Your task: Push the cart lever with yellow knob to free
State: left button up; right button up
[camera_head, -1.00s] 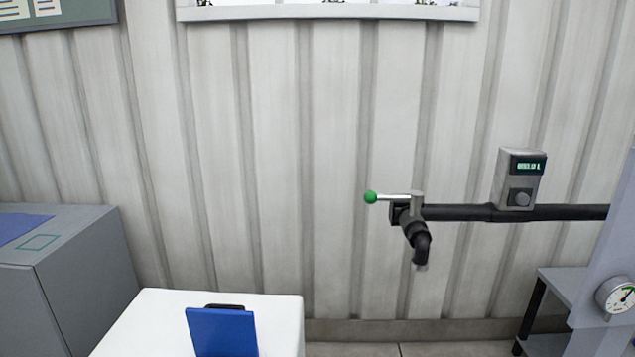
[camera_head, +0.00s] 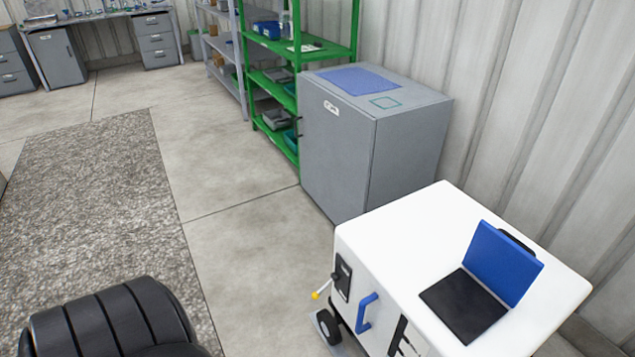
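The white cart (camera_head: 385,238) stands at the lower right, with a blue handle (camera_head: 367,312) on its front face. The lever with the yellow knob (camera_head: 316,295) sticks out low at the cart's left side, beside a black panel (camera_head: 342,277) and above a wheel (camera_head: 328,326). The lever is small here, and its exact setting cannot be read. Neither of my grippers shows in the view.
A blue and black stand (camera_head: 505,262) sits on the cart top. A grey cabinet (camera_head: 335,150) stands behind the cart, next to green shelving (camera_head: 326,51). Open concrete floor (camera_head: 245,255) and a grey mat (camera_head: 95,190) lie to the left. A black rounded object (camera_head: 105,325) fills the bottom left.

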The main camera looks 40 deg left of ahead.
aim_at(316, 295)
jog(key=u, duration=1.1)
